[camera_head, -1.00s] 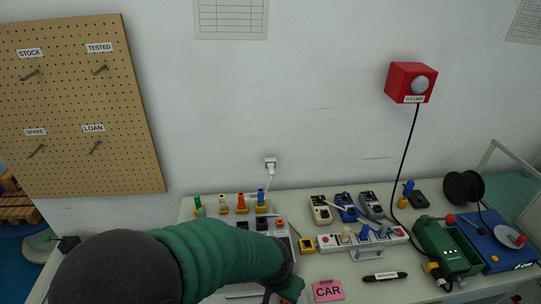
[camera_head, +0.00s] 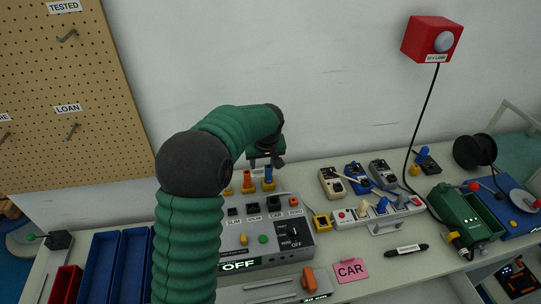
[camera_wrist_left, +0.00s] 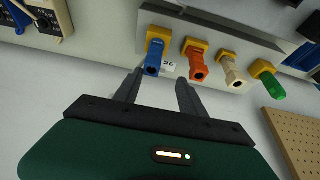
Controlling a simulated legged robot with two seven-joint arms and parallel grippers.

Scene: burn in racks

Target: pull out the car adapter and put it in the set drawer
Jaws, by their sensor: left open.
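A row of adapters with yellow collars stands at the back of the bench. The wrist view shows a blue adapter (camera_wrist_left: 158,50), an orange one (camera_wrist_left: 196,62), a whitish one (camera_wrist_left: 232,72) and a green one (camera_wrist_left: 267,80). In the head view the blue adapter (camera_head: 268,180) is just below my left gripper (camera_head: 265,160). My left gripper, also in the wrist view (camera_wrist_left: 160,82), is open, its fingertips either side of the blue adapter's end. I cannot tell whether they touch it. Which adapter is the car one is not readable. No drawer labelled "set" is visible. My right gripper is out of view.
A grey console (camera_head: 262,246) with labelled sockets, one marked CAR, stands in front of the row. A pink CAR card (camera_head: 350,270) lies right of it. Blue trays (camera_head: 100,268) are at left. Meters (camera_head: 332,182) and a power strip (camera_head: 345,217) stand at right.

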